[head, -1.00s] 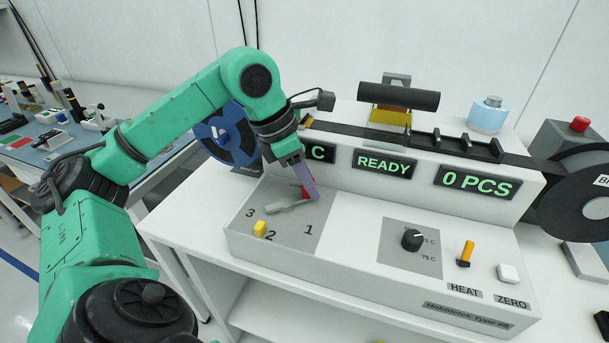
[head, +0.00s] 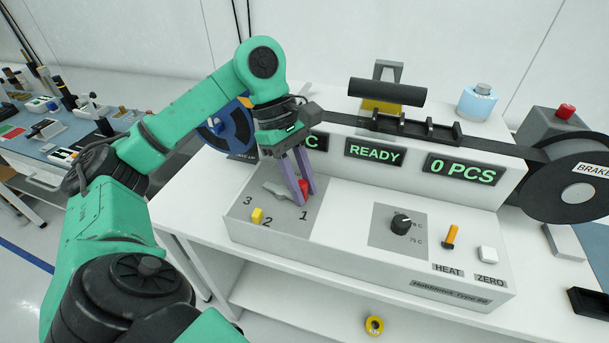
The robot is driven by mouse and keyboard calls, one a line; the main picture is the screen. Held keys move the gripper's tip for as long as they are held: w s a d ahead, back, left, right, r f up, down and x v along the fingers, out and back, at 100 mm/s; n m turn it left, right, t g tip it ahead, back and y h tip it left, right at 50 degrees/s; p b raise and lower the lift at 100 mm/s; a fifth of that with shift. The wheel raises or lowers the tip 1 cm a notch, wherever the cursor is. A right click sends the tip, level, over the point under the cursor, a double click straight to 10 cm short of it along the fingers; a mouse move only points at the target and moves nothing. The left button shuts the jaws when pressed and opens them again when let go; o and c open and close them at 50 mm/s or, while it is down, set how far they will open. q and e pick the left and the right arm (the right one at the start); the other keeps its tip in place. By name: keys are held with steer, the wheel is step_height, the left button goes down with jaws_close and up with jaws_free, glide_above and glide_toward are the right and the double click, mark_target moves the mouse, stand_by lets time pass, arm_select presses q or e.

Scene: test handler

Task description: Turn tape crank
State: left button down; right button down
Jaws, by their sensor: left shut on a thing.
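The tape crank is a grey arm (head: 276,191) with a red knob (head: 304,187), on the grey dial plate at the left of the white machine. The fingers hide part of the knob and the crank's end. The knob is on the side of the plate above the 1. My right gripper is not in view.
The machine shows READY (head: 375,152) and 0 PCS (head: 464,170). A black dial (head: 401,223), an orange lever (head: 450,236) and a white button (head: 488,254) stand to the right. A blue reel (head: 234,128) is behind my arm, and a black brake reel (head: 575,190) is at right.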

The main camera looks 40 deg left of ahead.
arm_select(q)
steer(key=shift+s+m+g+y, duration=0.15)
steer(key=shift+s+m+g, duration=0.25)
steer(key=shift+m, duration=0.55)
steer(key=shift+s+m+g+y, duration=0.15)
steer(key=shift+s+m+g, duration=0.2)
steer(key=shift+m, duration=0.6)
steer(key=c, duration=0.7)
jaws_free()
steer(key=shift+s, duration=0.1)
steer(key=shift+r, duration=0.1)
steer(key=shift+a+r+p, duration=0.15)
steer(key=shift+r+p, duration=0.2)
steer(key=shift+p, duration=0.1)
steer(key=p+v, duration=1)
steer(key=v, duration=0.3)
steer(key=shift+a+r, duration=0.25)
steer(key=shift+r, duration=0.1)
